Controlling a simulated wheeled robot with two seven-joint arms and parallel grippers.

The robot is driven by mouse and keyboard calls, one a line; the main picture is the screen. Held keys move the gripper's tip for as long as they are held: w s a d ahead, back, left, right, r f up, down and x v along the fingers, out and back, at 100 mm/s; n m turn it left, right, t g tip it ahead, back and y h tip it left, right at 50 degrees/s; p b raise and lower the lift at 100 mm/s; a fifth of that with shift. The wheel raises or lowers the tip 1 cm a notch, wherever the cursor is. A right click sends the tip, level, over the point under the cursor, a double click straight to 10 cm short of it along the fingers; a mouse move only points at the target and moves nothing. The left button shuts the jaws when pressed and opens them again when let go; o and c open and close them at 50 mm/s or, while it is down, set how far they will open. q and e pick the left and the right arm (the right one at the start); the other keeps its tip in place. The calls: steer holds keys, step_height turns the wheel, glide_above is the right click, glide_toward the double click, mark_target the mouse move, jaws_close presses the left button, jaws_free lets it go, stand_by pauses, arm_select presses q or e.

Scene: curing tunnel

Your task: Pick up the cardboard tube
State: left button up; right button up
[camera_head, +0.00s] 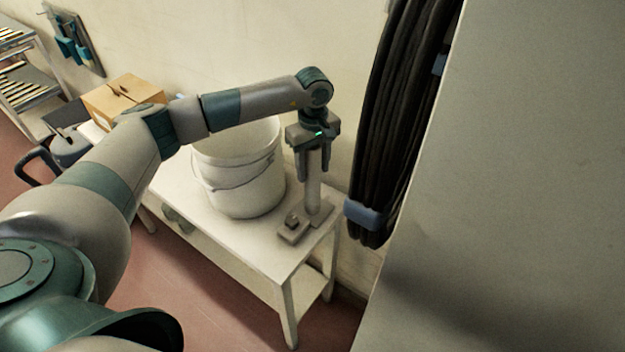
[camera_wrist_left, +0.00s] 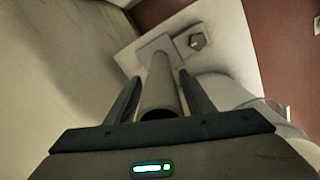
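The cardboard tube (camera_head: 313,192) is a pale grey-beige cylinder standing upright near the right end of the white table. In the left wrist view the tube (camera_wrist_left: 160,88) shows its dark open top end close to the palm. My left gripper (camera_head: 313,174) points straight down over the tube, with one finger on either side of its upper part. In the left wrist view the gripper's fingers (camera_wrist_left: 160,77) are apart, with narrow gaps seeming to remain beside the tube. My right gripper is not in view.
A large white bucket (camera_head: 246,196) stands on the white table (camera_head: 262,244) left of the tube. A small grey block (camera_head: 292,229) lies by the tube's foot. Thick black cables (camera_head: 392,125) hang on the right. A cardboard box (camera_head: 120,97) is farther left.

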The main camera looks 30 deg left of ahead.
arm_select(q)
steer(key=c, duration=1)
steer(key=shift+r+b, duration=0.35)
steer(key=shift+r, duration=0.15)
steer(key=shift+r+b, duration=3.3)
steer(key=shift+r, duration=5.2)
